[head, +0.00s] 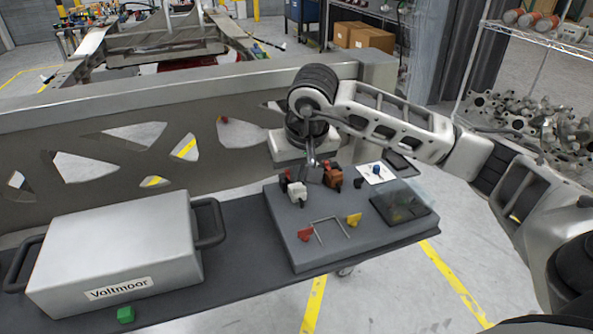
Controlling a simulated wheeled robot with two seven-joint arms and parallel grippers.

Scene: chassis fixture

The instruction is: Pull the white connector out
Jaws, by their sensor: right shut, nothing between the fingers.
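The white connector (297,192) sits near the far left part of the grey fixture block (300,253). My right gripper (312,178) hangs over the fixture just to the right of the white connector, its fingers pointing down. It is shut and empty. An orange-brown connector (333,174) stands close on its right side. The fingertips are small in the picture, and I cannot tell whether they touch either connector. My left gripper is not in view.
A red piece (305,234) and a yellow piece (354,219) flank a metal wire handle on the fixture. A dark clear-lidded panel (400,203) is at right. A large grey case (115,250) and a green block (125,315) are at left. A perforated metal beam (100,115) runs behind.

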